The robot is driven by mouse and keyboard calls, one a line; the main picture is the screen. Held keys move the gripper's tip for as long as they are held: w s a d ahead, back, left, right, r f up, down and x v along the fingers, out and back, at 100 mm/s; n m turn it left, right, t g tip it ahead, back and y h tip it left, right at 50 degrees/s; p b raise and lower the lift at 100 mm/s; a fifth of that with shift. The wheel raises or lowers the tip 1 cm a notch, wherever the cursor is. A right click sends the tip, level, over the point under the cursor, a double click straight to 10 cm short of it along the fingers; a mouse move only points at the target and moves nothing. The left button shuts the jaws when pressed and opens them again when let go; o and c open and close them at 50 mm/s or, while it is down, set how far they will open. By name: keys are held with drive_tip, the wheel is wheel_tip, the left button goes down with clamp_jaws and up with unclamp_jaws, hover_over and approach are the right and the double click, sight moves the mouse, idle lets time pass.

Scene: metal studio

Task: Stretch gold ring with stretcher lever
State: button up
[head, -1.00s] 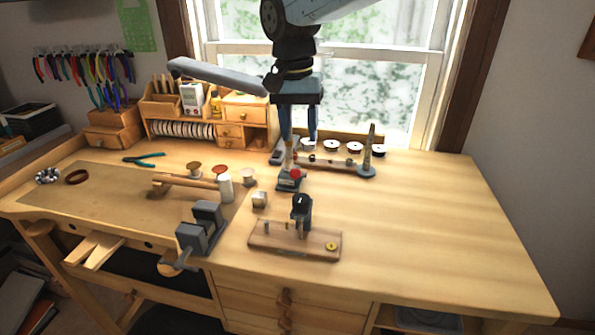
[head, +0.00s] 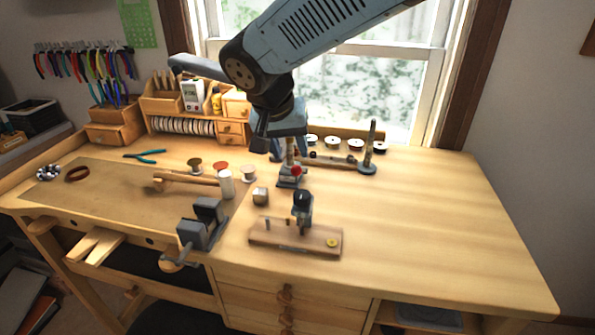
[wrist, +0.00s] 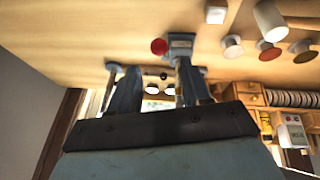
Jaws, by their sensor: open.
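The stretcher (head: 289,174) stands on the bench, with a dark base, a red ball knob (head: 296,171) and an upright post partly behind my gripper. In the wrist view its red knob (wrist: 159,46) and base (wrist: 181,42) show just beyond my fingers. My gripper (head: 287,150) is open around or close to the top of the post; I cannot tell if it touches. In the wrist view the fingers of my gripper (wrist: 157,88) are spread apart with nothing clearly between them. I cannot make out the gold ring for certain; it may be hidden or too small.
Spools (head: 248,173) and a white cylinder (head: 226,184) stand left. A tapered upright post (head: 369,150) stands right. The right bench top is clear.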

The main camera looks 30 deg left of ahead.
sight(297, 171)
drive_tip(key=x, duration=0.9)
drive_tip(key=shift+c, duration=0.3)
clamp_jaws()
